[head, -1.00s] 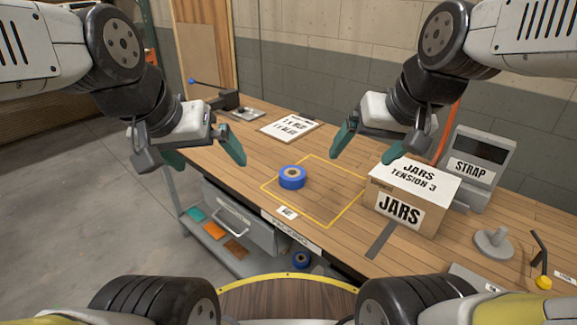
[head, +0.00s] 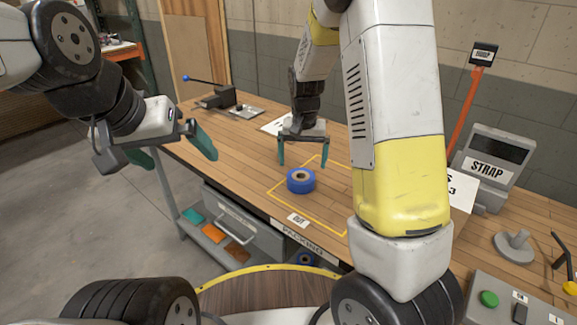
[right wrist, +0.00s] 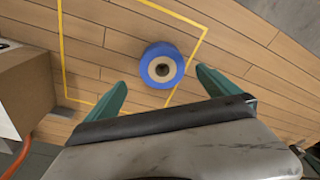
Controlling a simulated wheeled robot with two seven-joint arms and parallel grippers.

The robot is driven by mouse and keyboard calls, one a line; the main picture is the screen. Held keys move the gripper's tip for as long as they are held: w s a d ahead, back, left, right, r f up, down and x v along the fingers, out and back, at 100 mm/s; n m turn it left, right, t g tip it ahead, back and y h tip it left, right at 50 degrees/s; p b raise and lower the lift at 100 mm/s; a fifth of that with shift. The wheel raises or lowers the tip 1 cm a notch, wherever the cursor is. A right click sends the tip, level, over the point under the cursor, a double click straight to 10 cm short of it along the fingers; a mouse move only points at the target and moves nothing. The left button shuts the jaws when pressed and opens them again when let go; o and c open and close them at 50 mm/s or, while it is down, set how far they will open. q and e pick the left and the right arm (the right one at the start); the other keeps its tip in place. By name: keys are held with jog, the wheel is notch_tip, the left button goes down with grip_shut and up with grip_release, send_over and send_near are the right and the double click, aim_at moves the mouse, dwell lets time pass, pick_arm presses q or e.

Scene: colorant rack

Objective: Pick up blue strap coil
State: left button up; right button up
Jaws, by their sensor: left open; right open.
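The blue strap coil (head: 300,181) lies flat on the wooden bench inside a yellow outlined rectangle. In the right wrist view the coil (right wrist: 162,66) shows its tan core and dark centre hole, ahead of and between the fingertips. My right gripper (head: 303,166) is open and empty, pointing down above and just behind the coil. Its teal fingers also show in the right wrist view (right wrist: 158,84). My left gripper (head: 181,156) is open and empty at the bench's left edge, away from the coil.
My right arm hides most of the cardboard box (right wrist: 30,90) in the head view. A clamp tool (head: 222,97) is at the back left. Bench around the coil is clear.

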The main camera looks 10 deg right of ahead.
aim_at(301, 176)
jog(key=f, duration=0.2)
jog(key=w+f, duration=0.1)
jog(key=f, duration=0.5)
jog(key=shift+w+f, duration=0.15)
jog(key=shift+w, duration=0.2)
jog(key=c, duration=1.5)
jog(key=shift+o, duration=0.2)
